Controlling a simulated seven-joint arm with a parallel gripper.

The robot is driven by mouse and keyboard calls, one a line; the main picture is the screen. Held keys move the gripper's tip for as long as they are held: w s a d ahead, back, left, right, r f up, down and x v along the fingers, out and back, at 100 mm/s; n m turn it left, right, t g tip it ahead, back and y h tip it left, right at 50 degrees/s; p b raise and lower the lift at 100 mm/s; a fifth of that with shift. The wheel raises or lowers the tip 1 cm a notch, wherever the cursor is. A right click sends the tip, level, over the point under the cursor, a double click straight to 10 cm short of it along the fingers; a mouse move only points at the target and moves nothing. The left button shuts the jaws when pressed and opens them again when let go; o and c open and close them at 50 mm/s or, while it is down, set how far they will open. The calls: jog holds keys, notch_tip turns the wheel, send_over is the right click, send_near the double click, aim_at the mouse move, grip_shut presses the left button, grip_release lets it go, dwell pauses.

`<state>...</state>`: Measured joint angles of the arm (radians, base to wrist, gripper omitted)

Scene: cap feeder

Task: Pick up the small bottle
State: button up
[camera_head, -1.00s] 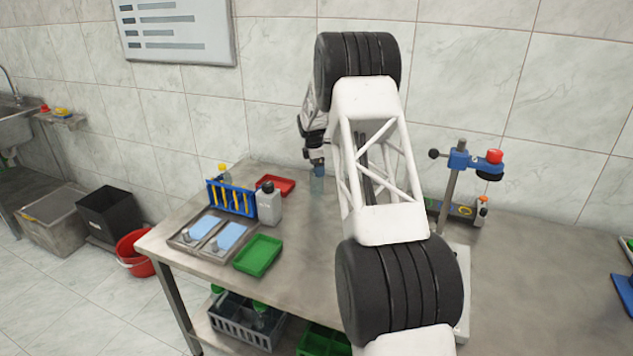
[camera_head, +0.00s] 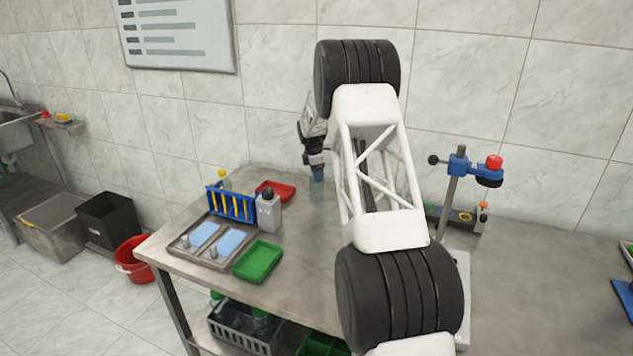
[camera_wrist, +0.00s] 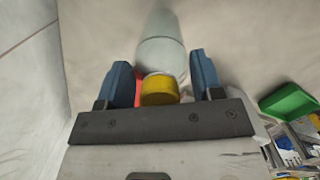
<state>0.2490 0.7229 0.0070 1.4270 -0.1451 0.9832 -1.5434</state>
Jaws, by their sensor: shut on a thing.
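The small bottle has a pale, translucent body and a yellow cap (camera_wrist: 160,90). In the wrist view its body (camera_wrist: 162,55) extends away from my gripper. My gripper (camera_wrist: 160,82) has blue fingers on both sides of the cap and is shut on the bottle. In the head view my gripper (camera_head: 317,174) points down at the back of the table, with the pale bottle (camera_head: 318,192) under it. I cannot tell whether the bottle's base touches the table. A red patch between the left finger and the cap is unclear.
Left of my gripper are a red tray (camera_head: 277,187), a grey bottle (camera_head: 268,214), a blue rack (camera_head: 231,204), another yellow-capped bottle (camera_head: 223,179) and a green tray (camera_head: 259,260). A stand with a red knob (camera_head: 494,162) is at right. The table's middle (camera_head: 310,260) is clear.

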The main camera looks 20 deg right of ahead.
jog(key=shift+r, duration=0.1)
jog(key=shift+r, duration=1.65)
jog(key=shift+s+r, duration=0.1)
jog(key=shift+s, duration=0.15)
jog(key=s+a+r, duration=0.1)
jog(key=s+a, duration=0.3)
jog(key=s, duration=1)
jog(key=shift+s+r, duration=0.2)
jog(key=shift+s, duration=0.2)
jog(key=shift+a, duration=0.15)
